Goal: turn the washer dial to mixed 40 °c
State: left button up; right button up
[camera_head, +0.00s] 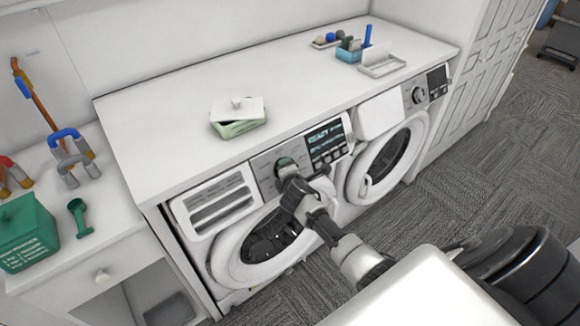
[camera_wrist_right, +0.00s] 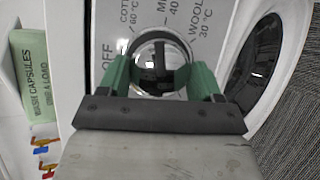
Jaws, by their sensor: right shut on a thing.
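The washer dial (camera_wrist_right: 158,62) is a round silver knob with a dark bar across its face. Printed labels around it read OFF, COTTON 60 °C, partly hidden MI... 40 and WOOL 30 °C. I cannot tell for sure which label it points at. My right gripper (camera_wrist_right: 160,78) has its green fingers on either side of the dial and is shut on it. In the head view this gripper (camera_head: 288,172) reaches the panel of the left machine, beside a dark display (camera_head: 326,143) reading READY. My left gripper is not in view.
A second machine (camera_head: 384,160) stands to the right. On the white countertop (camera_head: 170,100) are a green capsule box with a white lid (camera_head: 238,118) and a blue container (camera_head: 350,52). Carpet (camera_head: 480,180) is open at right.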

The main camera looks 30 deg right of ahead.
jog(key=shift+r+m+g+p, duration=0.1)
jog(key=shift+m+g+p, duration=0.5)
jog(key=shift+m+p, duration=0.5)
jog(key=o, duration=0.9)
jog(key=v, duration=1)
jog(key=shift+s+r, duration=0.25)
jog(key=shift+s, duration=0.1)
jog(key=shift+f, duration=0.1)
